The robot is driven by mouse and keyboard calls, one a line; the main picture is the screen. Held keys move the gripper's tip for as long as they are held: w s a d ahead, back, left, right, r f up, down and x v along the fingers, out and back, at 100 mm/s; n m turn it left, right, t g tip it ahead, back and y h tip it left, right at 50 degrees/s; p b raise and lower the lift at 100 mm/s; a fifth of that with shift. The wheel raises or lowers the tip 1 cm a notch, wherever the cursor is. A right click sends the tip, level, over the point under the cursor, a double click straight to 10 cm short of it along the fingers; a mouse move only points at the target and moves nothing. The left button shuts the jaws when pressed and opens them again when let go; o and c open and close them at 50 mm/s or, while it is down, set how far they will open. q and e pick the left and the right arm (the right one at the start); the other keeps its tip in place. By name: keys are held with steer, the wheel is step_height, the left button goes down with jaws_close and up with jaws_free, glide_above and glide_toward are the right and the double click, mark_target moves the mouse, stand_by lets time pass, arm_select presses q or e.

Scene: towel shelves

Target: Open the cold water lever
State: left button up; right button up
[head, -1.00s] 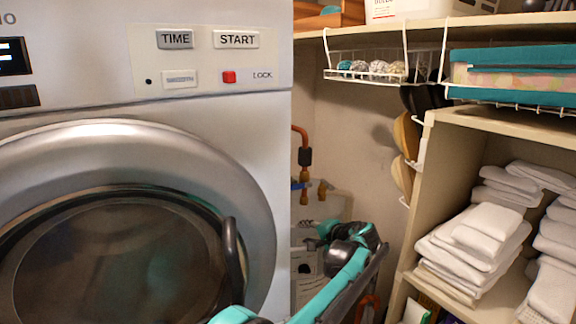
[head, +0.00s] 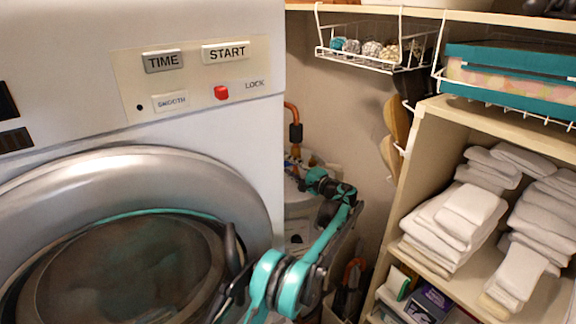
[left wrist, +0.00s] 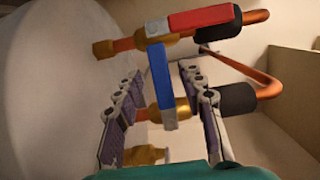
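I see a gap between the lever and each finger. In the head view my left gripper (head: 318,182) is in the gap between the washer and the shelves, near the pipes. There the lever is too small and covered to make out. My right gripper is not in view.
A red lever (left wrist: 203,17) sits on a valve just above the blue one. A copper pipe (left wrist: 262,78) with a black sleeve runs to the right. The washer (head: 262,185) stands left of my arm; the towel shelf (head: 425,130) is on the right.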

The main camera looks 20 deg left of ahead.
arm_select(q)
steer(key=shift+w+a, duration=0.15)
steer(key=shift+a, duration=0.2)
jaws_close()
